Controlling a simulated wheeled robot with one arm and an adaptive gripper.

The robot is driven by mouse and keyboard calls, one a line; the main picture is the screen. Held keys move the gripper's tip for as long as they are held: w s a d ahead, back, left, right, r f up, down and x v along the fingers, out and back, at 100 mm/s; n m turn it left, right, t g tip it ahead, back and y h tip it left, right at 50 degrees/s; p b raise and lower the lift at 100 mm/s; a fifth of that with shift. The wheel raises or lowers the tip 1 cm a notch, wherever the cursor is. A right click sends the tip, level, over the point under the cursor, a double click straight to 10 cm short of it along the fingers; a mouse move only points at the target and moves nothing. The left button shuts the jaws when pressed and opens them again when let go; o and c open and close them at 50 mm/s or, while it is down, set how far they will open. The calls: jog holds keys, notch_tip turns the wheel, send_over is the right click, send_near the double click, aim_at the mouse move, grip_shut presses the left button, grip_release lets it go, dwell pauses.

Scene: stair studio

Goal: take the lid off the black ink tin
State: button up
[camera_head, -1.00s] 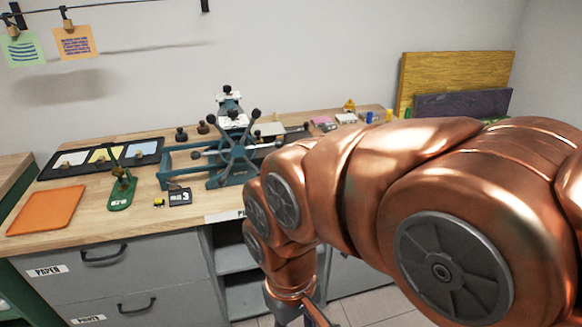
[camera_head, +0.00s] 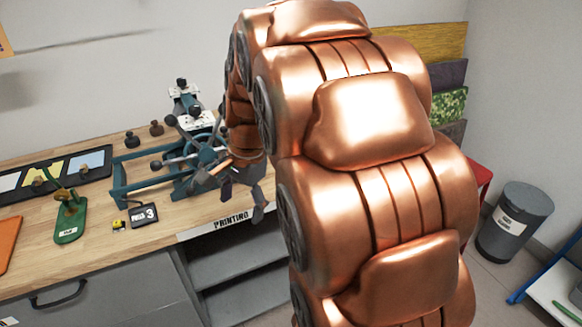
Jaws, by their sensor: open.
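I cannot make out the black ink tin or its lid. My copper arm covers the right part of the workbench (camera_head: 95,255), where small items stood in the earlier view. My gripper (camera_head: 242,200) hangs at the bench's front edge, just right of the press, above the "PRINTING" label. Its dark fingers are apart, with nothing seen between them. Two small dark knobbed pieces, one black (camera_head: 132,139) and one brown (camera_head: 156,128), stand behind the press; neither is clearly a tin.
A teal press (camera_head: 150,180) with spoked handles stands close left of my gripper. A grey bin (camera_head: 514,222) stands on the floor at right.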

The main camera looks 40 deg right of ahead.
jog(key=w+d+f+m+t+b, duration=0.15)
jog(key=w+d+m, duration=0.25)
jog(key=d+m, duration=0.7)
jog(key=w+d+m+t+b, duration=0.15)
jog(key=w+d+m, duration=0.35)
jog(key=d, duration=1.1)
jog(key=shift+m+t+h, duration=0.3)
jog(key=shift+m, duration=0.1)
jog(key=shift+s+d+p+x, duration=0.15)
jog(key=shift+p+x, duration=0.4)
jog(key=shift+x, duration=1.3)
jog(key=shift+s+d+p+x, duration=0.15)
jog(key=shift+p+x, duration=0.35)
jog(key=shift+x, duration=1.35)
jog(key=shift+s+f, duration=0.1)
jog(key=shift+f, duration=0.05)
jog(key=shift+c, duration=0.5)
jog(key=c, duration=0.9)
jog(key=shift+c, duration=0.2)
